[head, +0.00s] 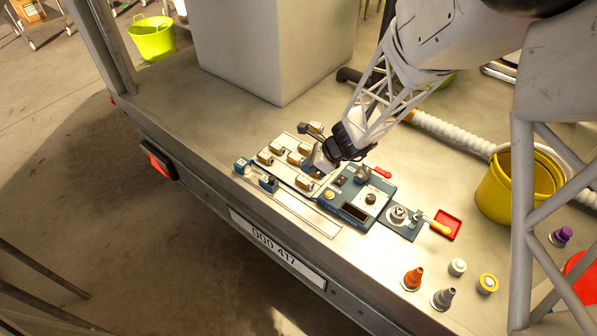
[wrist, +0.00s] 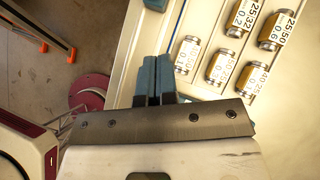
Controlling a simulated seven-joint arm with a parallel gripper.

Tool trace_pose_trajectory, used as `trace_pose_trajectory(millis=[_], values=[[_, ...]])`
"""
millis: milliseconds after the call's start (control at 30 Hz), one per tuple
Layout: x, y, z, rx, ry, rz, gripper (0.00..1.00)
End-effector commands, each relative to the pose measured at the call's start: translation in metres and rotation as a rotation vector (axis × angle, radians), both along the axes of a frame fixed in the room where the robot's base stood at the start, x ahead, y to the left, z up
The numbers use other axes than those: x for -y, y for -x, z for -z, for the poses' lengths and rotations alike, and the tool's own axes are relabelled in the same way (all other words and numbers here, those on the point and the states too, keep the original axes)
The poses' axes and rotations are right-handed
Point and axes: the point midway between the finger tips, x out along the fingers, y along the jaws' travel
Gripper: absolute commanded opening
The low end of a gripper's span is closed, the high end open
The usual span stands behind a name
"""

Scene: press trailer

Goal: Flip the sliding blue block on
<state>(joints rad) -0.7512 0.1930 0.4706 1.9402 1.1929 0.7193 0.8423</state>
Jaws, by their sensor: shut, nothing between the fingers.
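Two small blue blocks stand at the left end of the white board in the head view, one at the corner (head: 242,165) and one at the front edge (head: 268,183). I cannot tell which one slides. A dark blue block (wrist: 155,4) is cut off by the top edge of the wrist view, beside a thin blue line. My gripper (head: 318,165) is over the right part of the white board (head: 288,143). Its blue fingers (wrist: 154,62) are together, with nothing between them, and apart from that block. Contact with the board cannot be told.
Several labelled brass-and-white cylinders (wrist: 222,66) sit on the board close to my fingers. A dark blue panel (head: 352,212) with a red-handled lever (head: 381,172) adjoins it. A yellow bucket (head: 515,187) and several cones stand right. A large pale box (head: 270,50) stands behind.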

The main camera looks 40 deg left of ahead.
Motion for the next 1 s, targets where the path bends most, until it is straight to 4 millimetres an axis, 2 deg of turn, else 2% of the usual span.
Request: trace_pose_trajectory(millis=[100,300,1000], values=[[0.008,-0.004,-0.011,0.0,-0.001,0.001,0.0],[0.014,-0.007,-0.019,0.0,-0.001,0.0,0.0],[0.016,-0.008,-0.022,0.002,-0.001,-0.002,0.0]])
